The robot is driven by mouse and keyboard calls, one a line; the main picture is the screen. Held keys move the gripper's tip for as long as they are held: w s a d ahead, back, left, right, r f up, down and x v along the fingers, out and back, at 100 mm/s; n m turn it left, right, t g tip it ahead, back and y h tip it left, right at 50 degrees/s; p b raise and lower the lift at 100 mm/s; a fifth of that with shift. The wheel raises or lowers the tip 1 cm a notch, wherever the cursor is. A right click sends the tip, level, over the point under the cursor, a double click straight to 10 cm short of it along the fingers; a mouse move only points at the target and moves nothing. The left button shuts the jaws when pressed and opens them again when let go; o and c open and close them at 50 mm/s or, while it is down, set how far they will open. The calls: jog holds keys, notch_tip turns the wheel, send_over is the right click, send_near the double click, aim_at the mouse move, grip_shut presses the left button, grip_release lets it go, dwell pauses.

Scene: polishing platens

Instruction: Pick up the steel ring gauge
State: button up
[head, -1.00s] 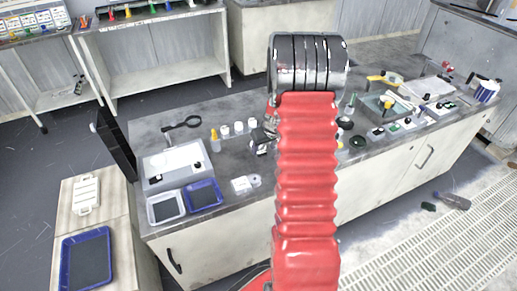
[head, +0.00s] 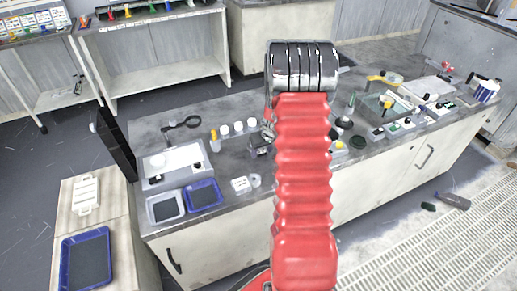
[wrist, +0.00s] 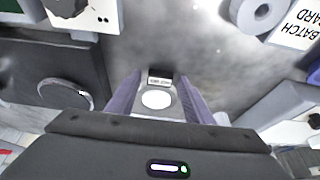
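A thick-walled grey ring, which looks like the steel ring gauge (wrist: 262,15), lies flat on the bench at the top right of the wrist view, beside the batch card. In the head view the ring (head: 255,180) sits just right of that small white card. My gripper (wrist: 160,82) shows in the wrist view with its two fingers apart. The ring is outside them, ahead and to the right. A small grey piece with a white round face and a printed label shows between the fingers; I cannot tell whether they touch it. In the head view my red arm partly hides the gripper.
The batch card (wrist: 295,25) lies beside the ring. A dark box with a round disc (wrist: 65,93) stands left of my gripper. White-capped bottles (head: 238,128) stand behind, and blue and grey trays (head: 204,194) lie at the front left.

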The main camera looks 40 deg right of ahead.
jog(key=c, duration=1.1)
jog(key=shift+r, duration=0.15)
notch_tip(320, 180, up, 10)
jog(key=shift+f, duration=0.1)
dwell(0.4)
